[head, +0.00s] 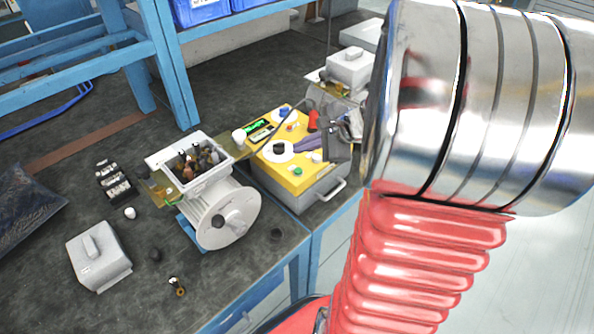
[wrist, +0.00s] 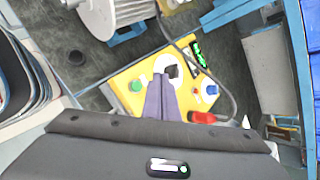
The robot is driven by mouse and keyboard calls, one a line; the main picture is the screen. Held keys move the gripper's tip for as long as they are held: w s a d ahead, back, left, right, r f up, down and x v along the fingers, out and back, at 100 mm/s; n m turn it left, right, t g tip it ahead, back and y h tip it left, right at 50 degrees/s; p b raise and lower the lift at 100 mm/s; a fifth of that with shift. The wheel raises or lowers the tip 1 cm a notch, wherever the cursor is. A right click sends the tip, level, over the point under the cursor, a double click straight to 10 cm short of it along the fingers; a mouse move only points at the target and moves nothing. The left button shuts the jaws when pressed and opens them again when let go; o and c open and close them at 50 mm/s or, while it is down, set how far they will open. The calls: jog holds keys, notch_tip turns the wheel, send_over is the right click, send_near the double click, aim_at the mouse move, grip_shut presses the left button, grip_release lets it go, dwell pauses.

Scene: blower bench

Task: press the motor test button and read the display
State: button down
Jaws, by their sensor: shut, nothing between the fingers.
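The yellow-topped test box (head: 271,168) stands at the bench's front edge, left of my arm. Its lit green display (head: 256,127) is at the far left of the panel and also shows in the wrist view (wrist: 199,57), too small to read. A green button (head: 298,170) is near the front edge; it shows left of my fingers in the wrist view (wrist: 136,86). No label tells me which control is the motor test button. My gripper (wrist: 163,84) is shut and empty, its purple fingers over the panel beside the black knob (head: 279,148) on a white dial. Contact cannot be told.
A motor (head: 226,216) with an open terminal box stands left of the test box. A blue knob (wrist: 211,90) is close by. A grey cover (head: 99,257) and small parts lie on the bench.

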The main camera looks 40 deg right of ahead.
jog(key=shift+f, duration=2.5)
jog(key=shift+f, duration=0.1)
jog(key=shift+f, duration=0.25)
jog(key=shift+f, duration=0.4)
dwell(0.8)
jog(key=shift+r, duration=0.8)
jog(key=shift+r, duration=0.15)
notch_tip(320, 180, up, 5)
jog(key=shift+f, duration=0.1)
dwell(0.8)
